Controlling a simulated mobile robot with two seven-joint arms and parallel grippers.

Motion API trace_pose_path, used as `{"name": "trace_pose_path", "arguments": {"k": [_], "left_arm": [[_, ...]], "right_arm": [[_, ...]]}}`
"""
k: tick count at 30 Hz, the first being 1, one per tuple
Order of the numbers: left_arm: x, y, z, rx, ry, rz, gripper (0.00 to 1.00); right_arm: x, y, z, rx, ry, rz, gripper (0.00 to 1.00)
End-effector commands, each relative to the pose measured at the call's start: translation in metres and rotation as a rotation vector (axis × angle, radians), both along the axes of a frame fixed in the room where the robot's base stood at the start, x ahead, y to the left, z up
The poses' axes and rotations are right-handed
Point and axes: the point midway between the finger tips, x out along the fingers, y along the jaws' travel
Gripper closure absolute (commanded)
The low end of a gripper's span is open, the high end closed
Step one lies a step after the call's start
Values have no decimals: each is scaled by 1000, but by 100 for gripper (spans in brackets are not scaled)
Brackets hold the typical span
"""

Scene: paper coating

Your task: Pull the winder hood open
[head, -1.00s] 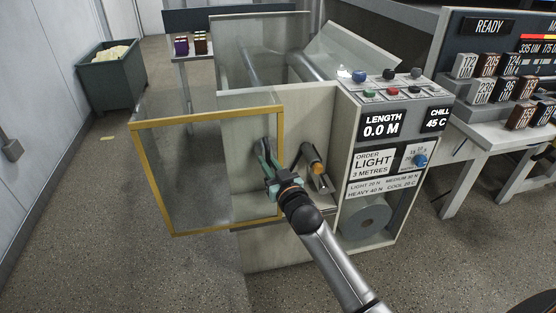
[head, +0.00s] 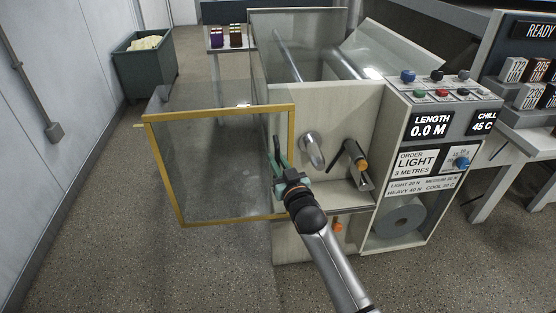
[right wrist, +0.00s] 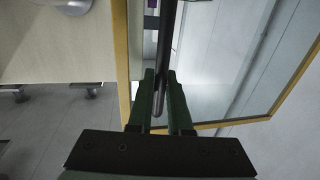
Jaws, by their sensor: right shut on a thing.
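A dark bar handle (head: 276,146) is at the frame's right edge. My right gripper (head: 279,160) is shut on this handle. In the right wrist view the handle (right wrist: 166,45) runs between the green fingers (right wrist: 160,85), beside the yellow frame (right wrist: 122,65). A silver roll end (head: 312,149) is bare right of the hood. My left gripper is not in view.
The control box (head: 440,108) is further right. A green bin (head: 145,70) stands back left. The floor left of the hood is clear.

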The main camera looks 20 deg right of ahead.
Motion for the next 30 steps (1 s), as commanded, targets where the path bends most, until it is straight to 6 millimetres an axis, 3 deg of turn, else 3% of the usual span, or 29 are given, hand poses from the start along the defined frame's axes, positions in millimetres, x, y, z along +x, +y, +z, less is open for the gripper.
{"name": "trace_pose_path", "arguments": {"k": [11, 12, 19, 30], "left_arm": [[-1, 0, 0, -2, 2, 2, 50], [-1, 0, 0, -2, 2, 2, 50], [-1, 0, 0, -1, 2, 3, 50], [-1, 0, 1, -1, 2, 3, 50]], "right_arm": [[0, 1, -1, 1, 3, 1, 100], [0, 1, -1, 1, 3, 1, 79], [0, 0, -1, 1, 2, 0, 54], [-6, 0, -1, 0, 1, 0, 53]]}}
